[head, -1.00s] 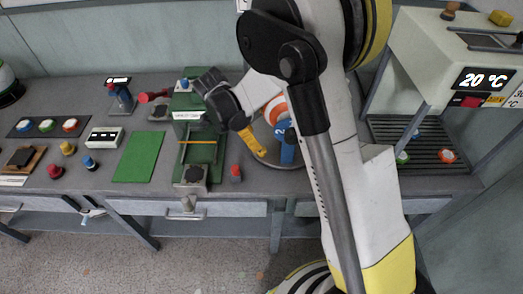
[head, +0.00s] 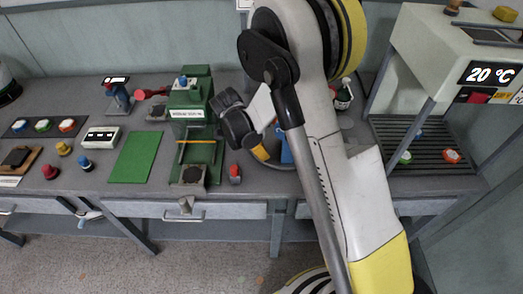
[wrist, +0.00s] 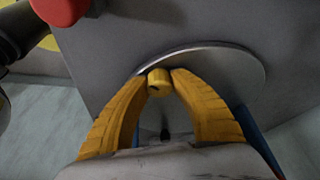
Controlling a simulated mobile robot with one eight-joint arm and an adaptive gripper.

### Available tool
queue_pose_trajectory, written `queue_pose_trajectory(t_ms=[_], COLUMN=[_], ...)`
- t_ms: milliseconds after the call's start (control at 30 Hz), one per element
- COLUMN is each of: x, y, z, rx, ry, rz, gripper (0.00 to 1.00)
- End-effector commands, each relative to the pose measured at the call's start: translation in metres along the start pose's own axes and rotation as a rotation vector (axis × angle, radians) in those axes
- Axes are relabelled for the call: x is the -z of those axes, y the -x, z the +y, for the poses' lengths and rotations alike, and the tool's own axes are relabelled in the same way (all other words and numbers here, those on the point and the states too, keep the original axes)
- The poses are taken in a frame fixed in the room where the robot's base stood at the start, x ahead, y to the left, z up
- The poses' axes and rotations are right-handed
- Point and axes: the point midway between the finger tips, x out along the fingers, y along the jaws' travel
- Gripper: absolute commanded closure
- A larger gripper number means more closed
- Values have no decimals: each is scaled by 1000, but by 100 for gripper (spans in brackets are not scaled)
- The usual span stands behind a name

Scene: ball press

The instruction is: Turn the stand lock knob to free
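A small yellow knob (wrist: 158,82) with a dark mark sits at the edge of a round grey metal plate (wrist: 225,62) in the wrist view. I take it for the stand lock knob. My gripper (wrist: 161,77) has its two yellow fingertips on either side of the knob, apparently touching it, so it looks shut on it. In the head view my gripper (head: 260,153) is low over the bench, right of the green press (head: 190,105). The knob is hidden there behind my arm. A blue part (head: 286,152) shows beside my gripper.
A red rounded object (wrist: 60,8) is close by in the wrist view. A small red-topped piece (head: 235,173) stands left of my gripper. A green mat (head: 133,157) lies left of the press. A white oven-like unit (head: 450,50) reading 20 °C stands right.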

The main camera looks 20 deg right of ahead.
Motion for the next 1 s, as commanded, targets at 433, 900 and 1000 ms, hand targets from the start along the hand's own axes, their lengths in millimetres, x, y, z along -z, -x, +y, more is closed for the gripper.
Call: queue_pose_trajectory(t_ms=[433,900,1000], x=[0,0,0], y=[-1,-1,-1], z=[1,1,1], rx=[16,128,152], ry=[37,311,366], rz=[0,0,0], gripper=[100,100,100])
